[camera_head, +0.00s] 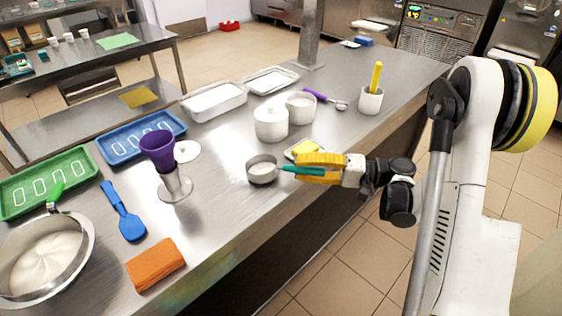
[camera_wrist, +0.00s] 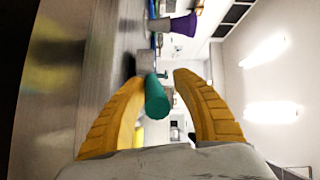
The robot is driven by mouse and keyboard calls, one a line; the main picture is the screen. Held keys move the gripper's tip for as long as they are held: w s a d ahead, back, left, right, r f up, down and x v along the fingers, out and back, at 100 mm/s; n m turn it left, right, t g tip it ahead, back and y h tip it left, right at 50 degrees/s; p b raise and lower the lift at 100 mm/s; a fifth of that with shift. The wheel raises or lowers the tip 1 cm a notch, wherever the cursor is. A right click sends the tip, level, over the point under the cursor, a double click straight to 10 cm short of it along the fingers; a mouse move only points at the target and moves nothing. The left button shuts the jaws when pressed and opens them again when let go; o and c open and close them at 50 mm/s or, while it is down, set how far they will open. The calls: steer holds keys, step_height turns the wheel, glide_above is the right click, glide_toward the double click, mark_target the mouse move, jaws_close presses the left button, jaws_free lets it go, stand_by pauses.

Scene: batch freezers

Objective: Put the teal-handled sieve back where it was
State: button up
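The teal-handled sieve (camera_head: 262,169) is a round metal pan shape at the middle of the steel counter in the head view. Its teal handle (camera_head: 301,170) points right, toward my gripper (camera_head: 305,169). In the wrist view the teal handle (camera_wrist: 157,97) lies between the two yellow fingers of my gripper (camera_wrist: 160,79). The handle is close to the left finger, and a gap shows to the right finger. The fingers look open around it. I cannot tell whether the sieve rests on the counter or hangs just above it.
A purple cone on a metal stand (camera_head: 158,150) stands to the left. Bare counter (camera_head: 225,200) lies left of and in front of the sieve.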

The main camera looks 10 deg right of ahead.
mark_target(322, 169)
steer(key=p+v, duration=0.1)
steer(key=v, duration=0.4)
steer(key=shift+s+d, duration=0.15)
steer(key=shift+d, duration=0.1)
steer(key=o, duration=1.5)
steer(key=v, duration=0.7)
steer(key=shift+d, duration=0.25)
steer(key=shift+d, duration=0.1)
